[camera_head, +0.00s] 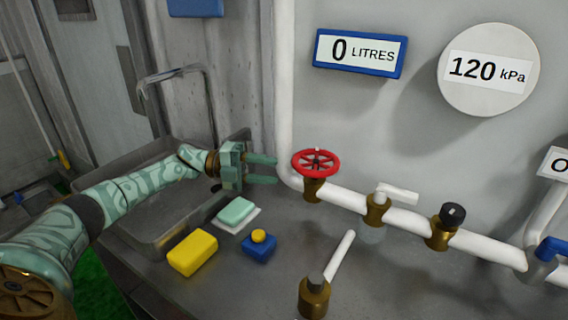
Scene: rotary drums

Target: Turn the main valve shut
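A red round handwheel (316,163) sits on a brass valve body (313,190) on the white pipe along the back wall. My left gripper (276,169) is just left of the wheel. Its two green fingers are apart, with nothing between them, and point right toward the wheel. The fingertips look close to the wheel's left rim, but I see no clear contact. My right gripper is not in view. A pressure dial (488,70) on the wall reads 120 kPa, and a blue-framed display (359,53) reads 0 LITRES.
Right of the wheel are a white-lever brass valve (377,208), a black-knobbed valve (443,227) and a blue handle (551,248). A brass fitting with a white lever (314,297) stands in front. A yellow block (192,253), soap (236,210) and blue block (259,249) lie by the sink (165,225).

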